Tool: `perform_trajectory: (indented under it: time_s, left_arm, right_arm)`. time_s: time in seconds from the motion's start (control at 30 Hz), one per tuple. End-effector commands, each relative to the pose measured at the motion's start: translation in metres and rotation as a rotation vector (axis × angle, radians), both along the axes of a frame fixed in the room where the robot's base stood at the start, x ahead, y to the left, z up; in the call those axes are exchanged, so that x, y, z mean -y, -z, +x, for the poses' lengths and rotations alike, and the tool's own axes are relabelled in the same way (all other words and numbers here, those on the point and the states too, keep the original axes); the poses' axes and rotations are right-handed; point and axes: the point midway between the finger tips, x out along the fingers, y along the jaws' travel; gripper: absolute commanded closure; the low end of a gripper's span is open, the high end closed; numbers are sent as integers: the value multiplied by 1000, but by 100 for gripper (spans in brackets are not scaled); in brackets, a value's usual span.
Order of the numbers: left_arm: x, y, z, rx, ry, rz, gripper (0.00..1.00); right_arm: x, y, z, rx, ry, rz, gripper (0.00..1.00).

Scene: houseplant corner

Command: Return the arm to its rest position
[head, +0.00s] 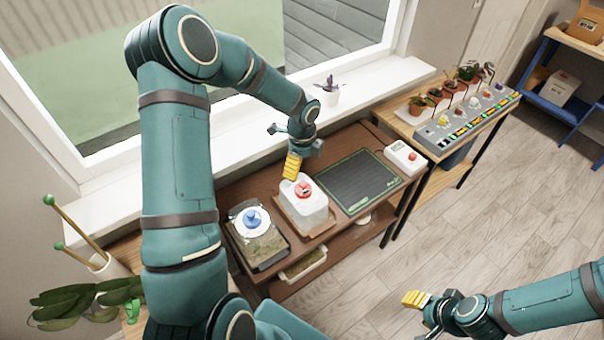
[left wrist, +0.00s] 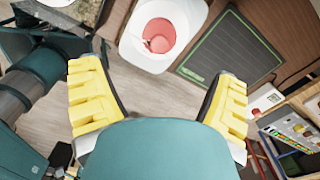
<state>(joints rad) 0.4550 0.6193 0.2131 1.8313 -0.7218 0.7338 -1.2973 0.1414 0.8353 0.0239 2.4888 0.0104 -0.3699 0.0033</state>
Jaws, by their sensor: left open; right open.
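My left arm reaches in from the left of the head view, over the brown table. Its gripper (head: 293,166) is above the back of the table, near a white container with a red knob (head: 313,205). In the left wrist view the two yellow fingers of this gripper (left wrist: 157,100) are wide apart with nothing between them. My right gripper (head: 416,300) is at the lower right of the head view, over the wooden floor, away from the table. Its yellow fingertip shows, and nothing is seen held in it.
A dark green mat (head: 357,180) and a white box with a red button (head: 405,157) lie to the right. Potted plants (head: 418,104) stand on a farther bench. A white pot (head: 329,95) sits on the windowsill.

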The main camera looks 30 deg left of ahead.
Motion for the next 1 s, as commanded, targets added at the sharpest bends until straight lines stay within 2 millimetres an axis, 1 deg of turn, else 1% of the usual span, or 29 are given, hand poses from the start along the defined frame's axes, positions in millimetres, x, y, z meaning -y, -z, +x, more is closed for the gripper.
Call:
perform_trajectory:
  time_s: [0.03,0.1,0.2,0.63,0.73,0.77,0.87,0.97,1.0]
  left_arm:
    - [0,-5,0,1,0,1,12]
    - [0,-8,0,1,-1,0,12]
    - [1,-10,0,0,-1,-1,12]
    - [0,-10,0,0,0,-1,12]
    - [5,-6,-1,0,-12,-11,12]
    - [10,-3,-3,0,-24,-21,12]
    - [39,18,-10,4,-114,-84,12]
    - [87,50,-25,-5,-301,-191,12]
    - [110,65,-35,-16,-401,-238,12]
  right_arm:
    - [0,0,0,0,0,0,53]
    - [0,0,0,0,0,0,53]
    - [0,0,0,0,0,0,53]
    - [0,0,0,0,0,0,53]
    - [0,1,0,0,0,0,53]
    - [0,2,0,0,0,0,53]
    - [0,7,0,-1,-1,0,53]
    - [-1,16,-1,-4,-2,-1,53]
    - [-1,21,-2,-5,-4,-1,53]
